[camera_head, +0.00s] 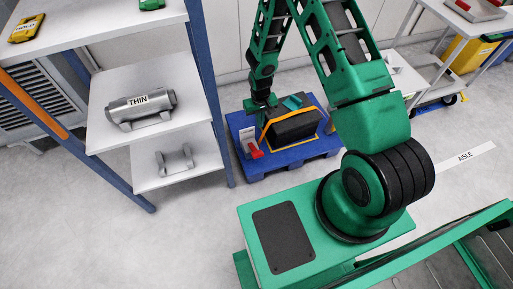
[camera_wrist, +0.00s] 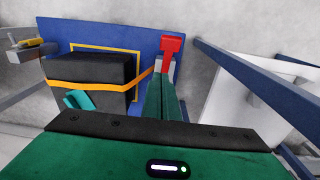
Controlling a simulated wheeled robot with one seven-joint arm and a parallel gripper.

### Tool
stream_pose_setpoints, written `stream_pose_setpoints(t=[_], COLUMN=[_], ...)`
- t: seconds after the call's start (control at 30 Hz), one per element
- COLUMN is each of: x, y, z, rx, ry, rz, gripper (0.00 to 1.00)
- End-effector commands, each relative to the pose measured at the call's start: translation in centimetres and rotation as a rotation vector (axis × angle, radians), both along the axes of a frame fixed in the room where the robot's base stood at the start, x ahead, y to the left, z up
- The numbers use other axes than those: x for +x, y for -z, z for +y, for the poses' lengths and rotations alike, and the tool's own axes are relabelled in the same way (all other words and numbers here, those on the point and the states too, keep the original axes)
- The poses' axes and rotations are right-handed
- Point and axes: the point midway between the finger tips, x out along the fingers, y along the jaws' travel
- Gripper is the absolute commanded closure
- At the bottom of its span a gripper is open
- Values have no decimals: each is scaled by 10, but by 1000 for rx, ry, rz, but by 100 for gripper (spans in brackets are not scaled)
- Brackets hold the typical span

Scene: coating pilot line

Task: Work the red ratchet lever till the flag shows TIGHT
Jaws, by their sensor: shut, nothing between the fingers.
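The red ratchet lever (camera_head: 256,152) stands at the left front of the blue pallet (camera_head: 290,168), beside a small pale part (camera_head: 246,138) whose text I cannot read. An orange strap (camera_head: 267,128) runs over a black load (camera_head: 298,126) on the pallet. In the wrist view the red lever (camera_wrist: 172,50) is just beyond the tips of my gripper (camera_wrist: 166,80). My fingers are closed together and hold nothing. Whether they touch the lever I cannot tell. No flag word is legible in either view.
A teal piece (camera_head: 292,103) lies on the black load. A shelf rack (camera_head: 208,90) with a cylinder labelled THIN (camera_head: 141,106) stands left of the pallet. A cart (camera_head: 436,70) is at the right back. Grey floor is open in front of the pallet.

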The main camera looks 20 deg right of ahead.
Motion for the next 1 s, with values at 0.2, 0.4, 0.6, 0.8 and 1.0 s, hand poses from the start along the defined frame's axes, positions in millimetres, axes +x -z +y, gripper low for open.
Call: stream_pose_setpoints(t=[0.2,0.4,0.6,0.8,1.0], x=[-5,-6,-6,-6,-5], y=[32,37,36,45,76], z=[18,20,20,20,20], rx=[20,22,22,23,23], ry=[-14,-16,-16,-16,-16], rz=[0,0,0,1,2], gripper=[100,100,100,100,100])
